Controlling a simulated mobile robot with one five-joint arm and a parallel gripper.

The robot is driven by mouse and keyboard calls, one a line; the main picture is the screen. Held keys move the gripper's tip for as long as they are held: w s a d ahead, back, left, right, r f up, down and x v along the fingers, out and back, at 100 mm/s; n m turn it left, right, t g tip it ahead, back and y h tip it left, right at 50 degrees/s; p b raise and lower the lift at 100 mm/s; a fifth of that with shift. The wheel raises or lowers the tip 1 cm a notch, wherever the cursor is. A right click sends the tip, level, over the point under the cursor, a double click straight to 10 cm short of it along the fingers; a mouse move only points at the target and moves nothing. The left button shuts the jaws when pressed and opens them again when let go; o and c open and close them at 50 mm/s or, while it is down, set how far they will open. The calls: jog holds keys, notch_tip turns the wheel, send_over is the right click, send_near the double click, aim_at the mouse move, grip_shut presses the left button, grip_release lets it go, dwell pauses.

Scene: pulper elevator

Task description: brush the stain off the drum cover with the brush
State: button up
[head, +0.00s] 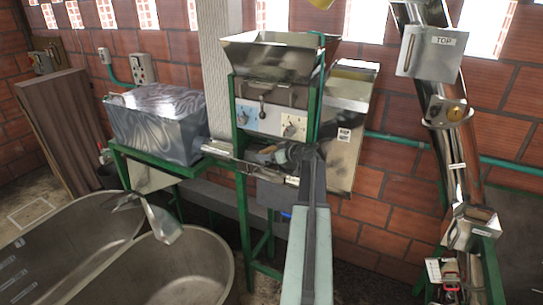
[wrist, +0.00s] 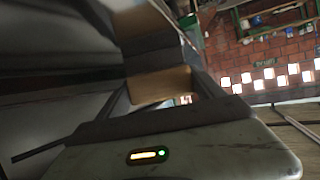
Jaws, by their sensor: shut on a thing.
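My gripper (head: 272,154) is at the pulper's front, below its dial panel, at the end of my arm. In the wrist view my gripper (wrist: 158,88) is shut on a tan wooden block, which I take for the brush (wrist: 158,84). Its bristles cannot be made out. The pulper (head: 272,92) has a metal body under a wide hopper, in a green frame. I cannot tell which part is the drum cover, and no stain can be told apart from reflections. A dark metal surface (wrist: 55,50) is close on the left in the wrist view.
A shiny grey box (head: 165,125) stands on a green-framed table to the left. Two metal tubs (head: 190,270) fill the lower left. A steel elevator tube (head: 455,150) rises at the right. A brick wall (head: 395,205) is behind the pulper.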

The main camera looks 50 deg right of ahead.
aim_at(262, 151)
jog(key=shift+w+a, duration=0.25)
jog(key=shift+w, duration=0.75)
jog(key=shift+s+a+r+p, duration=0.25)
jog(key=shift+a+r+p, duration=0.7)
jog(key=shift+r+p, duration=0.2)
jog(key=shift+a+f, duration=0.15)
jog(key=s+a, duration=0.3)
jog(key=a, duration=1.1)
jog(key=shift+s+r, duration=0.25)
jog(key=shift+r, duration=0.05)
jog(key=shift+f, duration=0.15)
